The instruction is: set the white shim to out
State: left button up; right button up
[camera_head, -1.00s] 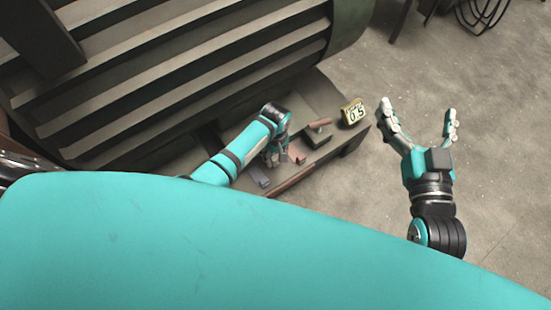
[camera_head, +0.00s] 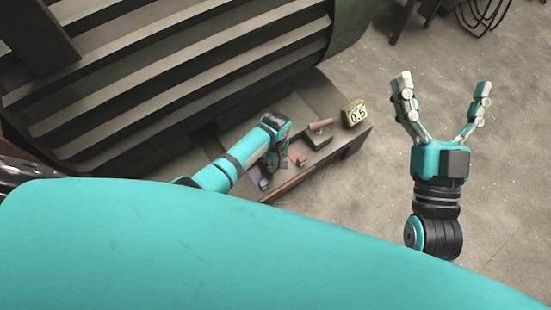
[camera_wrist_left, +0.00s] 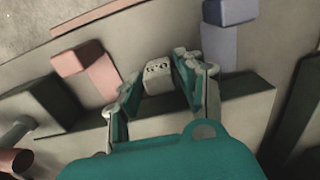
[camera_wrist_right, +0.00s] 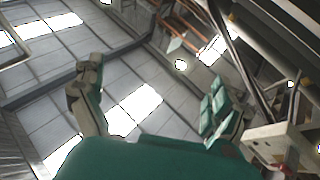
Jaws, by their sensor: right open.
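The white shim (camera_wrist_left: 158,80), a small pale block with dark markings, shows between the fingertips of my left gripper (camera_wrist_left: 160,78) in the left wrist view. The fingers are fairly close together, one on each side of the shim; whether both press on it is unclear. In the head view my left gripper (camera_head: 270,160) is low over the bench (camera_head: 315,98), and my own arm hides the shim there. My right gripper (camera_head: 446,100) is open and empty, raised over the floor away from the bench; its spread fingers also show in the right wrist view (camera_wrist_right: 155,100).
A pink block (camera_wrist_left: 88,72) and a blue-grey block (camera_wrist_left: 226,40) stand either side of the shim. A dark block with a handle (camera_head: 318,138) and a sign reading 0.5 (camera_head: 355,113) are on the bench. A large slatted drum (camera_head: 190,60) stands behind.

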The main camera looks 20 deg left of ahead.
pick_arm(q)
grip_shut()
jog(key=shift+s, duration=0.1)
jog(key=s+d+p, duration=0.1)
jog(key=d, duration=0.1)
jog(key=s+d+p, duration=0.1)
jog(key=s, duration=0.1)
jog(key=shift+d+p, duration=0.35)
jog(key=shift+d, duration=0.15)
pick_arm(e)
notch_tip(320, 180, down, 11)
jog(key=w+d+g+h, duration=0.1)
jog(key=g+h, duration=0.1)
jog(key=g, duration=0.5)
jog(key=shift+w+d+h, duration=0.15)
jog(key=shift+h, duration=0.15)
pick_arm(q)
jog(key=shift+o, duration=0.2)
grip_release()
jog(key=shift+s, duration=0.1)
jog(key=o, duration=0.4)
notch_tip(320, 180, up, 12)
